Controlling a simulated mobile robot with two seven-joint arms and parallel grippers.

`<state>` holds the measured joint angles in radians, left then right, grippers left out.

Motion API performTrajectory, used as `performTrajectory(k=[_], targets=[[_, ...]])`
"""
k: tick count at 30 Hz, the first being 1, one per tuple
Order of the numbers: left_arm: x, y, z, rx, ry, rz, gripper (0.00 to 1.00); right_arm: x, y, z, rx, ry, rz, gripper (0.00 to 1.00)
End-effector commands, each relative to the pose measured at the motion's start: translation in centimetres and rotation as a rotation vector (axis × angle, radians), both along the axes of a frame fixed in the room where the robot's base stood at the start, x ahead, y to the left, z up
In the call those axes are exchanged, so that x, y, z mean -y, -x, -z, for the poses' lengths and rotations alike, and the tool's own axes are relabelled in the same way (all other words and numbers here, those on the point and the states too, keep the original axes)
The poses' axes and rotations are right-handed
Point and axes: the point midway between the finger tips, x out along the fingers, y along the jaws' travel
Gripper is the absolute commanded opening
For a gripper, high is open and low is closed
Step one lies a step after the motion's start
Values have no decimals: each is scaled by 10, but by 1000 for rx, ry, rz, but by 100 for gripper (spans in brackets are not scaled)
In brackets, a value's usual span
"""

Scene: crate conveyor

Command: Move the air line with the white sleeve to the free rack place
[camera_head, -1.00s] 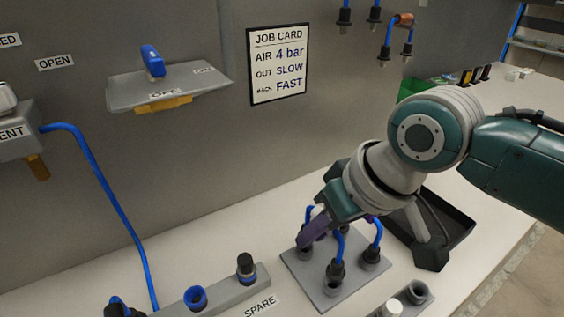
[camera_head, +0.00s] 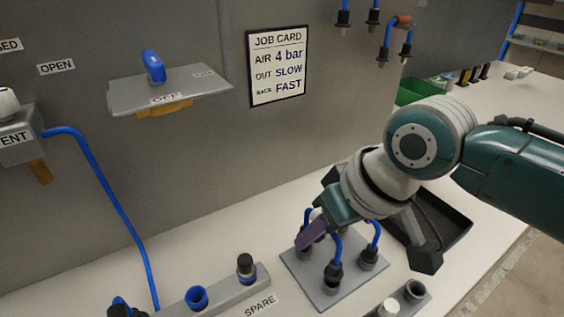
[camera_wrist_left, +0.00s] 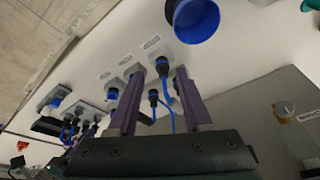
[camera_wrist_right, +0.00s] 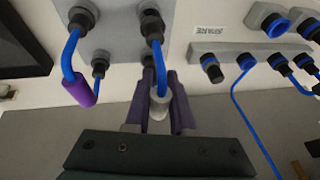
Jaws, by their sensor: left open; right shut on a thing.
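The air line with the white sleeve (camera_wrist_right: 160,104) is a short blue loop in the right wrist view. Its two black ends stand at the grey socket plate (camera_head: 345,293). My right gripper (camera_wrist_right: 161,108) is shut around this sleeve. In the head view its purple finger (camera_head: 312,233) hides most of the sleeve. A second blue loop with a purple sleeve (camera_wrist_right: 80,90) stands beside it on the same plate. My left gripper (camera_wrist_left: 155,105) is open and empty in the left wrist view, with blue lines and sockets beyond its fingers.
A grey block with a blue-rimmed socket (camera_head: 197,297) and a SPARE label (camera_head: 260,306) stands left of the plate. A black tray (camera_head: 462,232) lies to the right, under my right arm.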

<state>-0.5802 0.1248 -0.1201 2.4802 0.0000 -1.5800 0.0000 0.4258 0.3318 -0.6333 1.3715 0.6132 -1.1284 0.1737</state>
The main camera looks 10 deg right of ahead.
Motion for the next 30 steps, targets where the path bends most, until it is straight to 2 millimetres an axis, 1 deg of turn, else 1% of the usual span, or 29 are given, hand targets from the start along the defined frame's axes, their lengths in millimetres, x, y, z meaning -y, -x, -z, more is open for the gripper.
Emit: performTrajectory(k=[12, 24, 30], targets=[[2, 0, 0, 0, 9, -6, 50, 0, 0, 1, 0, 0, 0, 0], [2, 0, 3, 0, 8, -6, 50, 0, 0, 9, 0, 0, 1, 0], [1, 0, 3, 0, 3, -2, 50, 0, 0, 9, 0, 1, 0, 0]])
